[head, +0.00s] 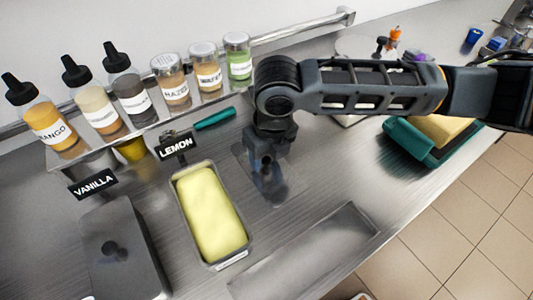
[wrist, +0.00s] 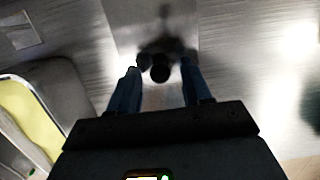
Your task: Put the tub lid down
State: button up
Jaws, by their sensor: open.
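My gripper (head: 268,188) is low over the steel counter, just right of the open lemon tub. Its two fingers (wrist: 162,88) are apart, with a round black knob (wrist: 160,73) between them in the wrist view. The knob seems to belong to a flat, pale rectangular lid (wrist: 125,22) that appears to lie on the counter; the lid's edge also shows faintly beside my gripper in the head view (head: 243,157). Whether the fingers touch the knob I cannot tell. The lemon tub (head: 210,215) holds pale yellow gelato and has no lid on it.
A dark lid with a knob (head: 120,255) covers the tub by the VANILLA sign (head: 93,184). A shelf of bottles and jars (head: 170,75) stands behind. A rectangular recess (head: 310,255) lies in front near the counter edge.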

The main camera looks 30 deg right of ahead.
aim_at(271, 172)
notch_tip(271, 172, up, 12)
jog(key=s, duration=0.1)
jog(key=shift+s, duration=0.4)
dwell(0.4)
